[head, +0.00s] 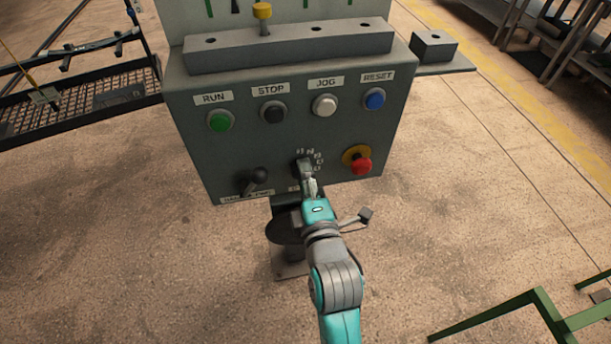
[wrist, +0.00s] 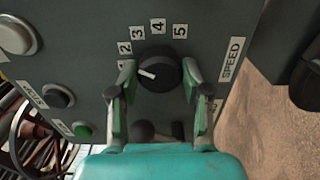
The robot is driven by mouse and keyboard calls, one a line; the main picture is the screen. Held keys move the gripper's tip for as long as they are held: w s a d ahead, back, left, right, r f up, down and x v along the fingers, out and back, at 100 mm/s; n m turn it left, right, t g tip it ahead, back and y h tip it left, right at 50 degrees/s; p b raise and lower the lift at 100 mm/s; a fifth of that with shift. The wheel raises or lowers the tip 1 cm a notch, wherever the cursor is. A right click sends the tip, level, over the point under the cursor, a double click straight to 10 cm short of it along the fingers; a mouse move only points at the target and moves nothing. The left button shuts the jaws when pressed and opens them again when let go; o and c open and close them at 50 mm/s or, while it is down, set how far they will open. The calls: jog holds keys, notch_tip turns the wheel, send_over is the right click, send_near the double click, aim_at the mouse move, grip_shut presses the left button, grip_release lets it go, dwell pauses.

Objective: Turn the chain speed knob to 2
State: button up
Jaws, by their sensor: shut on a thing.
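The chain speed knob (wrist: 160,70) is a round black dial on the grey panel, with numbers printed in an arc around it. Its white pointer line faces left in the wrist view, roughly toward the 1, which is partly hidden by a finger. The 2 (wrist: 124,48) sits just above that. My gripper (wrist: 160,73) has one finger on each side of the knob and is shut on it. In the head view my gripper (head: 309,182) reaches the lower middle of the panel and hides part of the knob (head: 301,165).
A red emergency button (head: 362,167) on a yellow collar is right of the knob. A black lever (head: 256,180) is to its left. RUN (head: 219,122), STOP (head: 274,111), JOG (head: 325,105) and RESET (head: 374,98) buttons line the panel above. A green frame (head: 540,305) stands front right.

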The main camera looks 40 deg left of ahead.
jog(key=shift+f, duration=0.1)
jog(key=o, duration=1.2)
jog(key=shift+d, duration=0.1)
jog(key=v, duration=1.1)
jog(key=shift+s+d, duration=0.3)
